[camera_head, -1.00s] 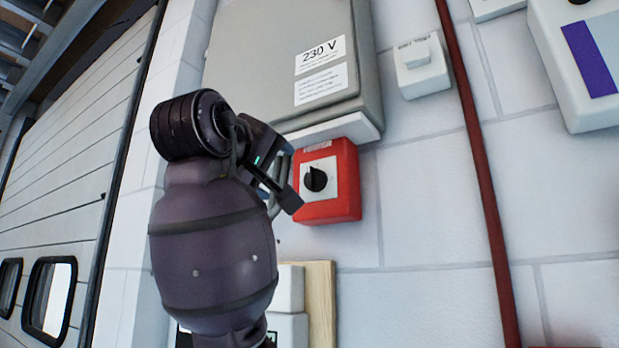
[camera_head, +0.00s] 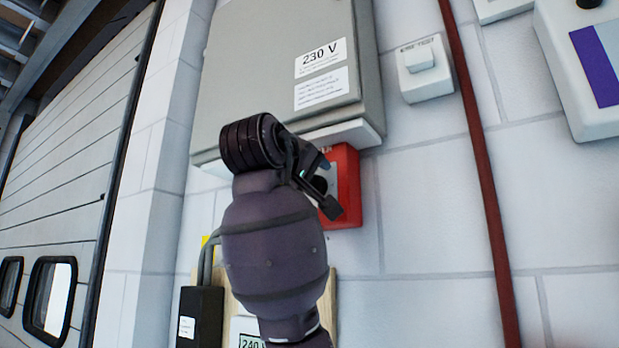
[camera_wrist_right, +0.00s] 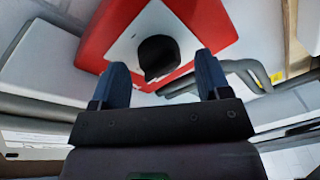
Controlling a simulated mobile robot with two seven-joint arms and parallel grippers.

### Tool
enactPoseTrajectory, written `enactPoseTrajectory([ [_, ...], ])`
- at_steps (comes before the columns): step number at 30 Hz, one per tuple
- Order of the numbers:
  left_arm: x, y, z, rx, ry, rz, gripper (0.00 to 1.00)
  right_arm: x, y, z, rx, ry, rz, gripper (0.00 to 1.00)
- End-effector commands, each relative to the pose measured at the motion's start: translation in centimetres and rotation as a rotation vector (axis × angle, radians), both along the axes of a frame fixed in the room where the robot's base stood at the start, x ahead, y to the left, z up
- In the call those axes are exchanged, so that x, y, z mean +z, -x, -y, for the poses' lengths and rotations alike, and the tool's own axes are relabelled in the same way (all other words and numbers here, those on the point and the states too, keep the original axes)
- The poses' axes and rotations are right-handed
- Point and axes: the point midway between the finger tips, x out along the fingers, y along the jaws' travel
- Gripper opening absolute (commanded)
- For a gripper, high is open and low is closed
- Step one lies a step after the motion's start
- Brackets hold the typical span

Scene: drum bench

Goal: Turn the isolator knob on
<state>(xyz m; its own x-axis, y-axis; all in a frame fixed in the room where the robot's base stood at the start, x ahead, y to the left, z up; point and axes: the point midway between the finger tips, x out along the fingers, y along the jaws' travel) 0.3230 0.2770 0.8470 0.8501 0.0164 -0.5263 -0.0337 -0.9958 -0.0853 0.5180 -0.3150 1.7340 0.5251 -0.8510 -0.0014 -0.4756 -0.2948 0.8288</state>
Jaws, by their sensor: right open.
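The isolator is a red box (camera_head: 348,187) on the white wall, below the grey cabinet. Its black knob (camera_head: 321,184) is partly hidden behind my right gripper (camera_head: 328,187) in the head view. In the right wrist view the black knob (camera_wrist_right: 158,56) sits on a pale square plate on the red box (camera_wrist_right: 205,22). My right gripper (camera_wrist_right: 163,70) is open there, one blue finger on each side of the knob's lower end. I cannot tell whether the fingers touch the knob. My left gripper is not in view.
The grey 230 V cabinet (camera_head: 285,65) hangs just above the isolator. A small white switch box (camera_head: 424,68) and a red-brown pipe (camera_head: 477,140) are to the right. A black box (camera_head: 200,315) with grey cables is at lower left.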

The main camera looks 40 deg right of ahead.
Motion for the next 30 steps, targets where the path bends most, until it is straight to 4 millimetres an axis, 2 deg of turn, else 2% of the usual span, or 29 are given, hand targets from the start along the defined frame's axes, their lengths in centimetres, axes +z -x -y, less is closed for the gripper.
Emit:
enactPoseTrajectory([
  [12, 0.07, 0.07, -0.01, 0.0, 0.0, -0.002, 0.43, -0.03, -0.45, 0.69, 0.002, 0.001, 0.0, 0.7],
  [22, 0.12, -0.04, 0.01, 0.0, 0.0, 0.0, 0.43, -0.03, -0.43, 0.67, 0.001, 0.0, 0.0, 0.22],
  [30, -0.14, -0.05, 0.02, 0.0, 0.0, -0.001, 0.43, -0.11, -0.43, 0.65, 0.002, -0.011, 0.027, 0.22],
])
